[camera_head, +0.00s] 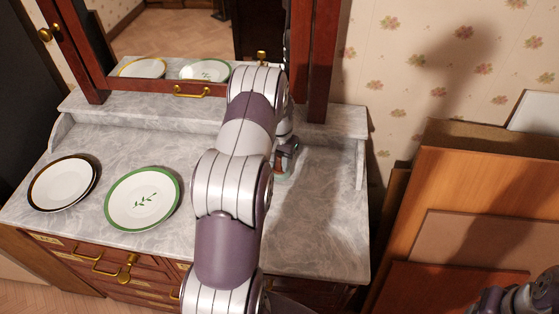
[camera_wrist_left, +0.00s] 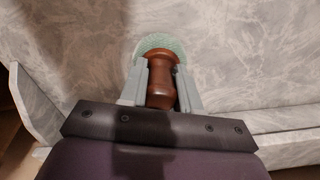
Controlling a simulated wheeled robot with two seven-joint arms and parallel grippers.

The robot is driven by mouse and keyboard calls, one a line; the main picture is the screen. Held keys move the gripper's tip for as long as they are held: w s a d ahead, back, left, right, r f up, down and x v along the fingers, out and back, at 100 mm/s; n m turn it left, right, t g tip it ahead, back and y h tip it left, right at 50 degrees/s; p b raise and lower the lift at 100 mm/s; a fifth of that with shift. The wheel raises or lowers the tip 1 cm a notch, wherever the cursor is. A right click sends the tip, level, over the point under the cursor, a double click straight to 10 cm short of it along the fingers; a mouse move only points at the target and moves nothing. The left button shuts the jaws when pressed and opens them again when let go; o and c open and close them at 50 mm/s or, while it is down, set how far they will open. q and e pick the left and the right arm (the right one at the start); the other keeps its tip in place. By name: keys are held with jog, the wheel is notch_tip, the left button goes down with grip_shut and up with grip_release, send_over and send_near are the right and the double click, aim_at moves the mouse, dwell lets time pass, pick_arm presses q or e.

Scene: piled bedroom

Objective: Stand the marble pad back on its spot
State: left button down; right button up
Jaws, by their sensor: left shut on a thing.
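The marble pad shows in the left wrist view as a turned red-brown wooden handle (camera_wrist_left: 161,85) with a pale green round pad (camera_wrist_left: 160,44) at its far end. My left gripper (camera_wrist_left: 161,80) is shut on the handle, one finger on each side. In the head view my left gripper (camera_head: 284,160) is low over the right part of the grey marble dresser top (camera_head: 318,225). A little of the held pad (camera_head: 281,177) shows there beneath the fingers. I cannot tell whether the pad touches the marble. My right gripper is not clearly in view.
A brown-rimmed plate (camera_head: 62,184) and a green-rimmed plate (camera_head: 142,198) lie on the left of the top. A raised marble shelf (camera_head: 150,108) and mirror (camera_head: 180,40) stand behind. Wooden boards (camera_head: 485,190) lean at the right. The marble right of my arm is bare.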

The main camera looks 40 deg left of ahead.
pick_arm(q)
jog(key=shift+f+b, duration=0.5)
jog(key=shift+f, duration=0.3)
jog(key=c, duration=0.7)
grip_release()
jog(key=shift+c, duration=0.2)
notch_tip(320, 180, up, 8)
jog(key=p, duration=0.6)
